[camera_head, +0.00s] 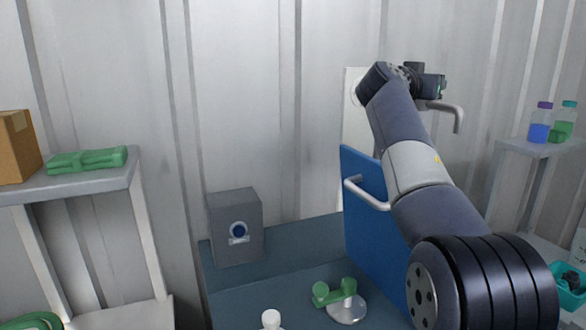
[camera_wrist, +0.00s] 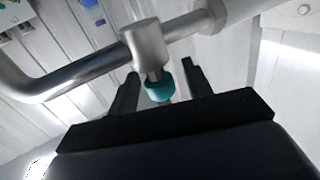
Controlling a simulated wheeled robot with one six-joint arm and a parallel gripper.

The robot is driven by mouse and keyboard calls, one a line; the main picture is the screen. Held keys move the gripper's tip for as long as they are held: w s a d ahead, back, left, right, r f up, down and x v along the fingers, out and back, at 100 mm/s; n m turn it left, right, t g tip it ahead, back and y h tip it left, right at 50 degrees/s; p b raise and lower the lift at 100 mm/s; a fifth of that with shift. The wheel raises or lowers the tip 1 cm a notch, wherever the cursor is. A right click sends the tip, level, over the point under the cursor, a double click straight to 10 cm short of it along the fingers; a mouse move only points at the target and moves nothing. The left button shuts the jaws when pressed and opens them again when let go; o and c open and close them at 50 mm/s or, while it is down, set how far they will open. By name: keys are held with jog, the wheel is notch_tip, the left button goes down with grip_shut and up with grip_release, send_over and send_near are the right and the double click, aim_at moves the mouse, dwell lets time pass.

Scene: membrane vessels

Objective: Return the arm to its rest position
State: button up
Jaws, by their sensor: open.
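My gripper (camera_wrist: 160,88) is open, with its two dark fingers apart in the wrist view. A grey metal pipe (camera_wrist: 80,75) crosses beyond the fingers. A short branch with a teal end (camera_wrist: 159,90) hangs from it and shows between the fingers. I cannot tell whether they touch. In the head view my arm is raised and stretched forward, and its wrist end is high, near the bent pipe (camera_head: 458,118) and a white panel (camera_head: 352,125). The fingers are hard to make out there.
A blue panel with a handle (camera_head: 365,215) stands left of my arm. A grey box (camera_head: 236,225) and a green-and-white fitting (camera_head: 345,302) are on the dark bench (camera_head: 290,255). Shelves hold green cloth (camera_head: 88,160), a carton (camera_head: 18,147) and bottles (camera_head: 541,122).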

jog(key=shift+s+r+n+t+y+p, duration=0.1)
jog(key=shift+r+n+t+y+p, duration=0.15)
jog(key=shift+n+t+y+p, duration=0.55)
jog(key=n+t+y+p, duration=0.1)
jog(key=y+p, duration=0.1)
jog(key=shift+r+n+y, duration=0.1)
jog(key=shift+n+y, duration=0.2)
jog(key=shift+n+t+y+p, duration=0.3)
jog(key=shift+t+y+p, duration=0.1)
jog(key=shift+p, duration=0.35)
jog(key=n+y+p, duration=0.2)
jog(key=y+p, duration=0.1)
jog(key=p, duration=0.4)
jog(key=n+t+y+p, duration=0.1)
jog(key=n+y+p, duration=0.1)
jog(key=p, duration=0.6)
jog(key=shift+d+t+y, duration=0.1)
jog(key=shift+t+y, duration=0.2)
jog(key=shift+y, duration=0.4)
jog(key=shift+f+n+y+p, duration=0.25)
jog(key=shift+n+y+p, duration=0.9)
jog(key=shift+y, duration=0.35)
